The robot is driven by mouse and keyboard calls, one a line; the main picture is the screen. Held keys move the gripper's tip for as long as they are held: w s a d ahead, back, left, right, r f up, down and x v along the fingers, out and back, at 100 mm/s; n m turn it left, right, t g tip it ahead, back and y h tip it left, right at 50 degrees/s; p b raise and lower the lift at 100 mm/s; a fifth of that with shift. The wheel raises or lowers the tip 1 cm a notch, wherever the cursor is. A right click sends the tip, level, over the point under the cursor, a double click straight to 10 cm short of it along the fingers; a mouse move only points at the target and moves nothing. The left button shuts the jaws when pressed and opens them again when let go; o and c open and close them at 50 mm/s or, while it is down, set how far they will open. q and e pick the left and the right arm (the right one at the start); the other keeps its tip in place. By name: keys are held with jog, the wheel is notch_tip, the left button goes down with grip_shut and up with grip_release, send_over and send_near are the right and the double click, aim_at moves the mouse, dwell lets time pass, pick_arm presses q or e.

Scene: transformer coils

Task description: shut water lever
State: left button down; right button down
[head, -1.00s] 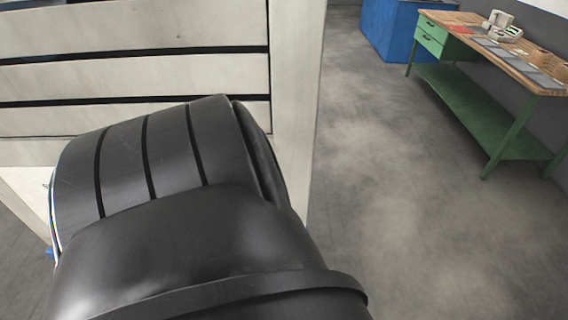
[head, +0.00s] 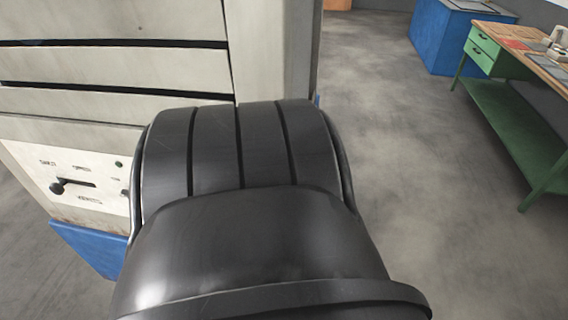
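A small black lever (head: 58,187) with a dark slot sits on a pale control panel (head: 85,207) at the lower left of a large off-white cabinet (head: 110,65). The panel has small dark labels, too small to read, and a small green dot near its upper right. A dark arm link of mine fills the lower middle of the view and hides the panel's right edge. Neither of my grippers can be seen, so their place relative to the lever is not shown.
A blue base (head: 90,247) shows under the panel. A green workbench (head: 518,105) with a wooden top stands at the right, and a blue cabinet (head: 450,40) stands at the back. The grey floor (head: 400,170) between is clear.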

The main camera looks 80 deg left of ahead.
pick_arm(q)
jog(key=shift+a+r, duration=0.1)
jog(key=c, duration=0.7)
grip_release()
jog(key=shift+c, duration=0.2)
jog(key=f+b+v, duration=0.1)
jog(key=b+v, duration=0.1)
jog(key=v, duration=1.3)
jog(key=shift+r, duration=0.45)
